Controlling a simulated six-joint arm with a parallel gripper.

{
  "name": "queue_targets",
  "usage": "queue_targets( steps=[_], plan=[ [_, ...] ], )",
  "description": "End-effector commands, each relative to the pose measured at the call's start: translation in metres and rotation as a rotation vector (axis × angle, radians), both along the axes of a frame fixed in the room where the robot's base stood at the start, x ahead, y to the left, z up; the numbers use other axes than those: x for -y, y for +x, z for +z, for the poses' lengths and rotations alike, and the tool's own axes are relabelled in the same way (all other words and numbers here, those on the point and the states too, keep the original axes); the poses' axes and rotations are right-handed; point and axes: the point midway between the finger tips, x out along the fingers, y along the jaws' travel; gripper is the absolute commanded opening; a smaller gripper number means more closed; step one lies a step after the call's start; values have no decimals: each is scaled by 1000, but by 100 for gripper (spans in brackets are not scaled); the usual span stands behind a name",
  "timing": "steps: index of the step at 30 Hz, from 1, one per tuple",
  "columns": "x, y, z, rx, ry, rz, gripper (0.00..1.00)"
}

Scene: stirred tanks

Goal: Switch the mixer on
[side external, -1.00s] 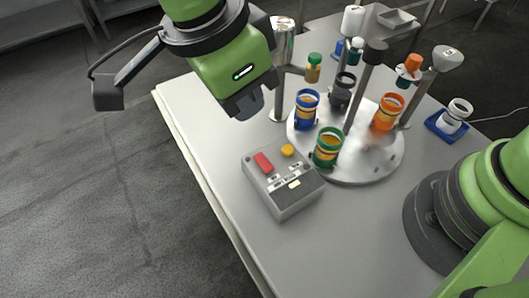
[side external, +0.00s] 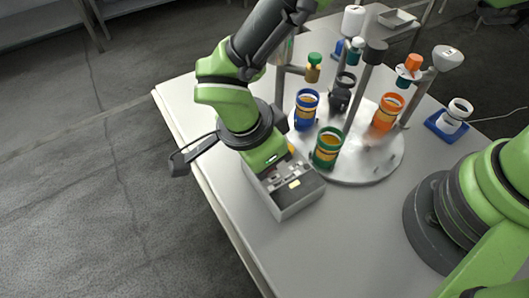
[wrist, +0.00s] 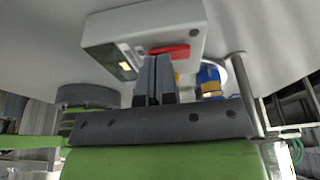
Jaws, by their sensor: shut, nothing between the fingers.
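A grey control box (side external: 285,205) stands on the table with a pale label panel on its front half. Its red switch (wrist: 170,51) shows in the wrist view, partly behind my fingers. In the side view my gripper (side external: 268,174) is low over the red switch's end of the box and covers most of that end. A bit of the yellow button (side external: 291,149) shows beside it. In the wrist view my gripper (wrist: 157,58) is shut and empty, its fingertips right at the red switch. I cannot tell whether they touch it.
A round pale platform (side external: 365,170) behind the box carries a green tank (side external: 327,147), a blue tank (side external: 306,110), an orange tank (side external: 388,112) and a dark tank (side external: 342,92). Upright posts stand around it. A white cup (side external: 456,113) sits on a blue base at right. The table's front left is clear.

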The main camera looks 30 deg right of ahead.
Motion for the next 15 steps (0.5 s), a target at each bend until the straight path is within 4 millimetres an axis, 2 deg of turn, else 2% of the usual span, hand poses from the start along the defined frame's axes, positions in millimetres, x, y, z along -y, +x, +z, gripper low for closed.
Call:
queue_targets(
  steps=[8, 15],
  plan=[
    [0, 0, 0, 8, -2, 2, 0],
    [2, 0, -4, 104, -16, -3, 0]
  ],
)
